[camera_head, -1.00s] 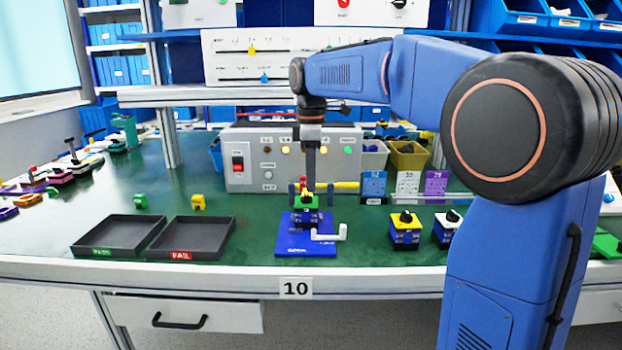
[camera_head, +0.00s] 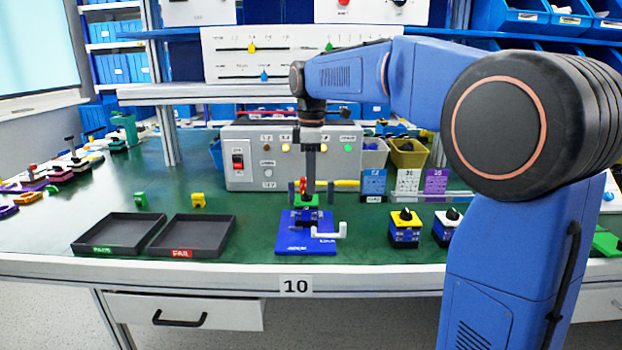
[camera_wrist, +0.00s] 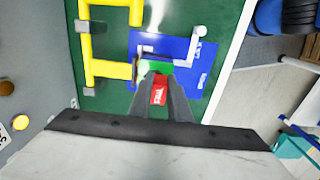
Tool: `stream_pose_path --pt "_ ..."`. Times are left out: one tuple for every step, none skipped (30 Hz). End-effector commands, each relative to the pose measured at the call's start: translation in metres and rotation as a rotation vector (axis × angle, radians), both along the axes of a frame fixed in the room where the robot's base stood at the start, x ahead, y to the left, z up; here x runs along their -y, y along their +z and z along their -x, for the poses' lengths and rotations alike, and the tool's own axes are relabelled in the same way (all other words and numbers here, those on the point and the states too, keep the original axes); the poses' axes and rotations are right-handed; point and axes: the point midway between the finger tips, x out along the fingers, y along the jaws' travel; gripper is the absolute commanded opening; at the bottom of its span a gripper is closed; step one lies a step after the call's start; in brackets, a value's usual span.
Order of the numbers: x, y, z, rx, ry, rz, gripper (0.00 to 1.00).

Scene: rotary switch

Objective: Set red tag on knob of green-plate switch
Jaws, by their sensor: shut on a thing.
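The green-plate switch (camera_head: 307,201) sits in a blue fixture (camera_head: 290,245) with a white crank-like lever (camera_head: 340,232). Its green plate (camera_wrist: 158,66) also shows in the wrist view, just beyond my fingertips. My gripper (camera_head: 306,188) points down directly over the switch. In the wrist view my gripper (camera_wrist: 160,88) is shut on the red tag (camera_wrist: 158,96), which has white lettering and sits between the fingers. The tag (camera_head: 303,185) also shows red above the green plate. The knob is hidden behind tag and fingers, so I cannot tell whether the tag touches it.
A yellow-plate switch (camera_head: 405,229) and a white-plate switch (camera_head: 446,227) stand right of the fixture. Dark PASS (camera_head: 119,235) and FAIL (camera_head: 193,237) trays lie left. A grey test box (camera_head: 270,180) and yellow bars (camera_wrist: 100,70) stand behind the fixture.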

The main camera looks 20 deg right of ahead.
Motion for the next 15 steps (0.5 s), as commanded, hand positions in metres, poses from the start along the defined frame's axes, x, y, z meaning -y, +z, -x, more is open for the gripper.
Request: stream_pose_path --pt "0.0000 -0.0011 0.0001 0.000 0.000 0.000 0.00" --pt "0.0000 -0.0017 0.0001 0.000 0.000 0.000 0.00" --pt "0.0000 -0.0025 0.0000 0.000 0.000 0.000 0.00" --pt "0.0000 -0.0030 0.0000 0.000 0.000 0.000 0.00" --pt "0.0000 -0.0036 0.0000 0.000 0.000 0.000 0.00" --pt "0.0000 -0.0044 -0.0001 0.001 0.000 0.000 0.00" --pt "0.0000 -0.0045 -0.0002 0.001 0.000 0.000 0.19" --pt "0.0000 -0.0044 -0.0002 0.001 0.000 0.000 0.26" --pt "0.0000 -0.0044 -0.0002 0.001 0.000 0.000 0.36" --pt "0.0000 -0.0044 -0.0002 0.001 0.000 0.000 0.38" --pt "0.0000 -0.0044 -0.0002 0.001 0.000 0.000 0.38" --pt "0.0000 -0.0043 -0.0002 0.001 0.000 0.000 0.38" --pt "0.0000 -0.0043 -0.0002 0.001 0.000 0.000 0.38" --pt "0.0000 -0.0043 -0.0002 0.001 0.000 0.000 0.38" --pt "0.0000 -0.0043 -0.0002 0.001 0.000 0.000 0.38"
